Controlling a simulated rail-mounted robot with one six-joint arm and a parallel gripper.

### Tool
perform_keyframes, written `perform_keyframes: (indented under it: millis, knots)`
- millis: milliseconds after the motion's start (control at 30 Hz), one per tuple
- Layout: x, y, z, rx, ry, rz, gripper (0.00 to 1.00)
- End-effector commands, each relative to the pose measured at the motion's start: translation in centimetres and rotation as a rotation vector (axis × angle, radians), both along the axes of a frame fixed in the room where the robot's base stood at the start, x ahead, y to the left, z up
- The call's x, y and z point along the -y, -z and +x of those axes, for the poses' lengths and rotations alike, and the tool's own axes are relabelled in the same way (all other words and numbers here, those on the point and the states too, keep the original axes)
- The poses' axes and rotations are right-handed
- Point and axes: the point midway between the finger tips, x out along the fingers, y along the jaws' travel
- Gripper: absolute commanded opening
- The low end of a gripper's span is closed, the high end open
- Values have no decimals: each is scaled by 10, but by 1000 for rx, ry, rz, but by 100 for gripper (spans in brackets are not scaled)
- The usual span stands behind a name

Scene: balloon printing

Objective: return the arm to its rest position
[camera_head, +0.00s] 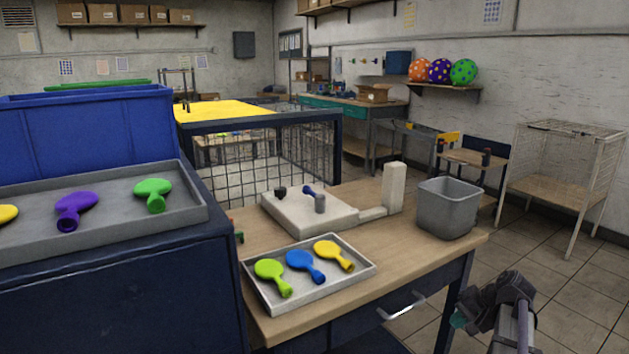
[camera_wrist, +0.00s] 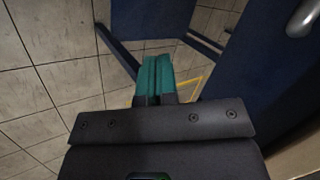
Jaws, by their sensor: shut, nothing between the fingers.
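My gripper (camera_head: 457,319) is at the lower right of the head view, in front of the table's right end and over the tiled floor. In the wrist view its two teal fingers (camera_wrist: 155,77) are pressed together with nothing between them. The fingers point down past the dark blue side of the table toward the floor. Part of my arm shows at the bottom edge of the head view.
The wooden table (camera_head: 410,262) carries a tray (camera_head: 300,303) with lime, blue and yellow balloons, a pale device (camera_head: 290,215) and a grey bin (camera_head: 448,207). A dark blue cabinet (camera_head: 120,300) stands left. Floor (camera_head: 570,290) is clear at right.

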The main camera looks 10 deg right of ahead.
Motion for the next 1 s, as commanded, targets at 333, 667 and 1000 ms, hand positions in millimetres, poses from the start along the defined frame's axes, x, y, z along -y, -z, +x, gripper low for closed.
perform_keyframes:
  millis: [333, 667, 1000]
  knots:
    - [-265, -184, -57, -338, -605, -504, 0]
    - [-350, -219, -55, -290, -808, -553, 0]
    - [-349, -217, -55, -289, -806, -552, 0]
